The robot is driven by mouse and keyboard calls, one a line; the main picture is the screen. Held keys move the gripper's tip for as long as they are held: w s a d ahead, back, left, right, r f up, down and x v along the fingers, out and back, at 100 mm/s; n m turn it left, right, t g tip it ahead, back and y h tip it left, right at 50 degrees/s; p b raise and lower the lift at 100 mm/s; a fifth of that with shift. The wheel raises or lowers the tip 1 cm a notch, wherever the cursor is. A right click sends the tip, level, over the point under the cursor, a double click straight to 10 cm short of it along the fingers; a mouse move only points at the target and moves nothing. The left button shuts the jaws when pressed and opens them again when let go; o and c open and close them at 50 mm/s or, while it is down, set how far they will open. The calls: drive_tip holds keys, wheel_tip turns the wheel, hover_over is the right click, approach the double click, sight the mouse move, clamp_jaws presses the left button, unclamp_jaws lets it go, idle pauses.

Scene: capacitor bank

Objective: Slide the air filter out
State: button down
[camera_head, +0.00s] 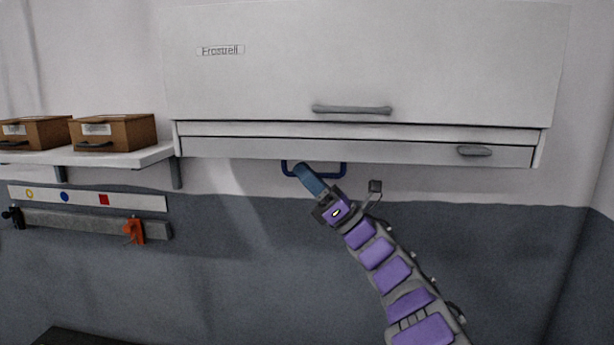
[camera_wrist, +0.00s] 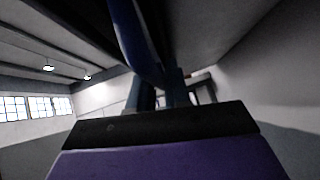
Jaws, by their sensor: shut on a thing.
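A blue U-shaped handle (camera_head: 344,170) hangs below the underside of the white wall unit (camera_head: 360,60). I take it to be the air filter's handle; the filter's body is hidden from the head view. My gripper (camera_head: 302,172) reaches up from below right, its blue-grey fingers at the left part of the handle. In the wrist view, the blue handle bar (camera_wrist: 134,40) runs down between the fingers of my gripper (camera_wrist: 161,92), which is shut on it. The exact contact is dark and partly hidden.
The unit has a grey front handle (camera_head: 352,110) and a small latch (camera_head: 474,151) on its lower strip. A shelf (camera_head: 150,153) with brown boxes (camera_head: 112,132) is at left. Below it are a rail (camera_head: 75,222) and an orange clamp (camera_head: 134,231). The wall below the unit is clear.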

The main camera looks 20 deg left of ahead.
drive_tip(key=shift+f, duration=0.15)
idle(0.4)
wheel_tip(320, 180, down, 19)
drive_tip(key=b, duration=1.7)
drive_tip(key=c, duration=1.2)
unclamp_jaws()
drive_tip(key=shift+w, duration=0.15)
drive_tip(key=shift+b+v, duration=1.8)
drive_tip(key=shift+v, duration=6.85)
